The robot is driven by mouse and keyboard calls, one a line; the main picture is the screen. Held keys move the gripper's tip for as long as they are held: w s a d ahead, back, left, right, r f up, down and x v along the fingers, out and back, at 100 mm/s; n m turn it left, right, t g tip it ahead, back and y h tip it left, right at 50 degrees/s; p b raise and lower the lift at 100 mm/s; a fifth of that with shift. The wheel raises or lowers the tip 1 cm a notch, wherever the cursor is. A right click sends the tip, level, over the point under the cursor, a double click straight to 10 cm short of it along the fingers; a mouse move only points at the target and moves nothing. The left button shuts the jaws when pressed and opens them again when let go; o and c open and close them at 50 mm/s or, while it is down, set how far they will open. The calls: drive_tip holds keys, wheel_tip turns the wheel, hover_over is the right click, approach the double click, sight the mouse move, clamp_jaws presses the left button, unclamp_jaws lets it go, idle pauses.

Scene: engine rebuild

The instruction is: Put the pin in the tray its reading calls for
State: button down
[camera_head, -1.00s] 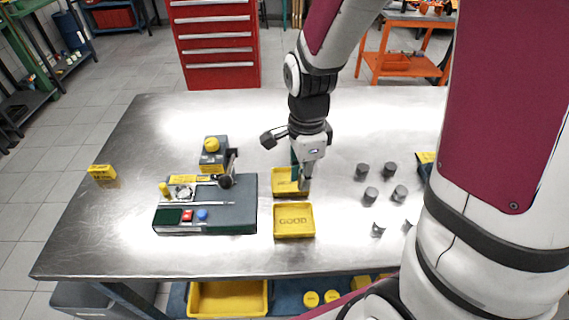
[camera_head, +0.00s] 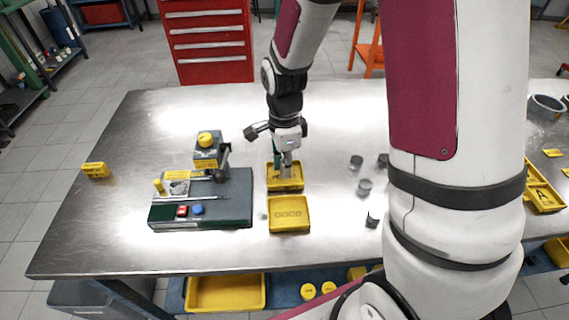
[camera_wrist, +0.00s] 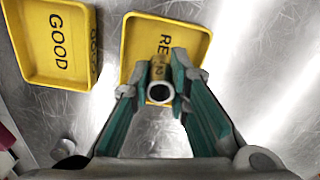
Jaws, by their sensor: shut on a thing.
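My gripper (camera_head: 286,174) is shut on the pin, a short hollow metal cylinder (camera_wrist: 160,92) seen end-on between the green-sided fingers in the wrist view. A yellow-brown band with dark marks shows behind its round end; the marks are too small to read. The gripper holds the pin over the far yellow tray (camera_head: 299,187), whose lettering starts with "RE" in the wrist view (camera_wrist: 205,32); the rest is hidden. I cannot tell whether the pin touches the tray floor. The yellow GOOD tray (camera_head: 290,231) is just nearer, and shows at upper left in the wrist view (camera_wrist: 60,83).
A dark measuring fixture (camera_head: 236,190) with a yellow-topped block (camera_head: 206,147), red and blue buttons stands left of the trays. Several grey cylinders (camera_head: 364,187) stand to the right, partly behind my arm. A small yellow block (camera_head: 96,170) sits near the table's left edge.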

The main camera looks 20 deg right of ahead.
drive_tip(key=shift+f, duration=0.15)
drive_tip(key=c, duration=1.5)
unclamp_jaws()
wheel_tip(320, 180, up, 12)
drive_tip(key=shift+f, duration=0.15)
drive_tip(key=shift+s+d+r+n+t, duration=0.1)
drive_tip(key=shift+s+r+n+t, duration=0.7)
drive_tip(key=shift+s+r+n, duration=1.8)
drive_tip(key=shift+s+r+n+t, duration=0.8)
drive_tip(key=shift+s+r+n, duration=0.6)
drive_tip(key=shift+s+n, duration=2.3)
drive_tip(key=shift+s+d+r+n+t, duration=0.1)
drive_tip(key=shift+s+r+n+t, duration=0.7)
drive_tip(key=shift+s+r+n, duration=1.8)
